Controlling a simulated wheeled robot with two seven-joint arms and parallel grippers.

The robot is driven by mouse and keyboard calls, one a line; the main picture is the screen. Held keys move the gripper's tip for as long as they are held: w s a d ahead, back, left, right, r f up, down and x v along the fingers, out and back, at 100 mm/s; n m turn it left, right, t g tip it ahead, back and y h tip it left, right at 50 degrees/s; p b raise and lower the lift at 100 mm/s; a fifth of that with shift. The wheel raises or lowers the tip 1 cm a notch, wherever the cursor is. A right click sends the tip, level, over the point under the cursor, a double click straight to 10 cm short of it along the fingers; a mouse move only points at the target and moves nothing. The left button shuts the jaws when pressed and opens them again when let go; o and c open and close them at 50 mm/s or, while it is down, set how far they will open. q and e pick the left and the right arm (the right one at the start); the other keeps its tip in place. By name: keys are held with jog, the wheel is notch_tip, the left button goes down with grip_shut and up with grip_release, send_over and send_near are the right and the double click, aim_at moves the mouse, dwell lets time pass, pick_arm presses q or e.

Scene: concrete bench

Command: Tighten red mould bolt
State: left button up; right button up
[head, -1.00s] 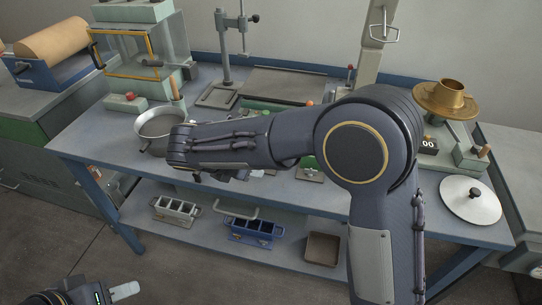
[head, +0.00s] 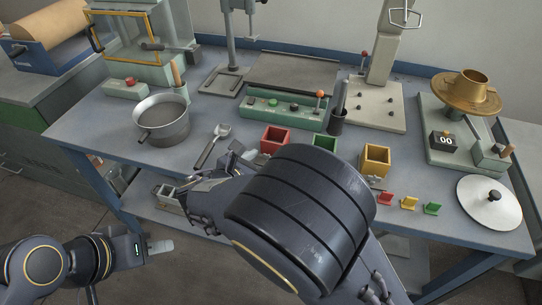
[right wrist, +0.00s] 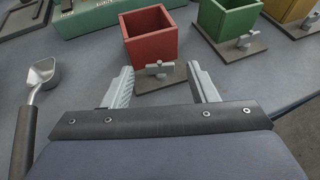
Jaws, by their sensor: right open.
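The red mould (right wrist: 150,38) is an open-topped square box on a flat grey base plate, and it also shows in the head view (head: 275,138), partly hidden by my right arm. Its bolt (right wrist: 160,70) has a grey wing-shaped head and stands on the front of the plate. My right gripper (right wrist: 160,79) is open, with one finger on each side of the bolt and a gap to both; it holds nothing. In the head view the right gripper is mostly hidden by my arm. My left gripper (head: 160,246) is low at the left, away from the bench.
A green mould (right wrist: 230,22) and a yellow mould (right wrist: 290,8) stand to the right with similar bolts. A scoop (right wrist: 36,95) lies to the left.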

jog(key=shift+w+d+f, duration=0.15)
jog(key=shift+w+d, duration=0.1)
jog(key=shift+w, duration=0.1)
pick_arm(q)
jog(key=shift+w+d+f, duration=0.2)
jog(key=shift+w, duration=0.1)
pick_arm(e)
jog(key=shift+s+a, duration=0.1)
jog(key=shift+c, duration=0.2)
jog(key=c, duration=0.9)
jog(key=p, duration=0.1)
jog(key=m+g+h+p, duration=0.2)
jog(key=shift+w+a+r, duration=0.2)
jog(key=shift+w+r, duration=0.05)
jog(key=shift+r, duration=0.05)
jog(key=shift+c, duration=0.2)
jog(key=shift+f+m+g+p, duration=0.2)
jog(key=shift+m+g+p, duration=0.1)
jog(key=shift+m+p, duration=0.15)
pick_arm(q)
notch_tip(320, 180, up, 4)
jog(key=shift+f, duration=0.15)
pick_arm(e)
jog(key=shift+h, duration=0.4)
